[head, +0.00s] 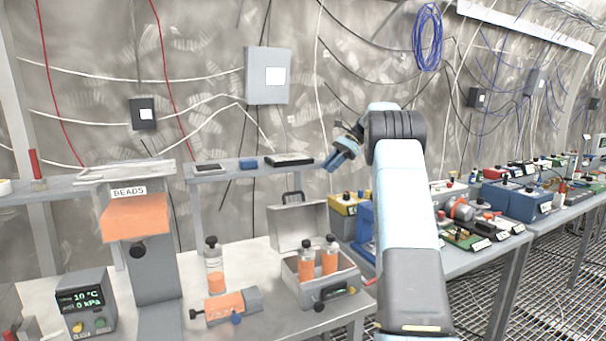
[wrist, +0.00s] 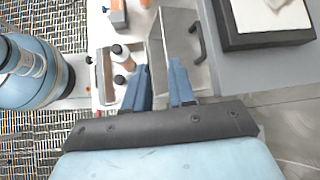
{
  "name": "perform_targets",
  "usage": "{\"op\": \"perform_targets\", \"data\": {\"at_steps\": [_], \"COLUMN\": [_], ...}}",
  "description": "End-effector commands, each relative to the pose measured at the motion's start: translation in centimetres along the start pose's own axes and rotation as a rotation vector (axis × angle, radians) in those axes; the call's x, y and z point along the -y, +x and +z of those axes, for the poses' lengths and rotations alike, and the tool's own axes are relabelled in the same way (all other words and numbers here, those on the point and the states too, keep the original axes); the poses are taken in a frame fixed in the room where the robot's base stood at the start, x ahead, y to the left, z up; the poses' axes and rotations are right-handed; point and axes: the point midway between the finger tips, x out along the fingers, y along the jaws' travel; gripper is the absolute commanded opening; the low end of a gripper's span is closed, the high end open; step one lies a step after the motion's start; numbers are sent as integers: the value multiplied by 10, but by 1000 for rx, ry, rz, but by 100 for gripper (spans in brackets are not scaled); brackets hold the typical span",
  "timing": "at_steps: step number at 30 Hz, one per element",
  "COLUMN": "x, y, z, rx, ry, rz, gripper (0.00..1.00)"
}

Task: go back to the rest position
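My gripper (head: 338,161) is raised at the end of my light blue arm, above and to the right of the open grey case (head: 342,293). In the wrist view my gripper (wrist: 159,74) shows two blue fingers apart with nothing between them. Below them in that view are the case's lid (wrist: 178,45) and bottles (wrist: 122,55). In the head view two orange-filled bottles (head: 329,257) stand in the case. The forearm hides part of the bench behind it.
A bottle (head: 214,268) and an orange block device (head: 226,305) stand left of the case. A BEADS dispenser (head: 140,220) and a display box (head: 86,302) are farther left. A shelf (head: 220,173) runs behind. Several instruments crowd the right bench (head: 480,262).

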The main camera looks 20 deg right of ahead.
Motion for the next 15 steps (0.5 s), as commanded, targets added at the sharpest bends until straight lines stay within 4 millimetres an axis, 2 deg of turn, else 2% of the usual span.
{"op": "perform_targets", "data": {"at_steps": [4, 7, 11, 15], "x": [0, -3, -11, -29], "y": [-1, 0, 2, 7], "z": [1, 10, 37, 75], "rx": [-2, -14, -55, -120], "ry": [-1, -16, -67, -146], "rz": [-1, -1, 1, 6], "gripper": [24, 24, 24, 24]}}
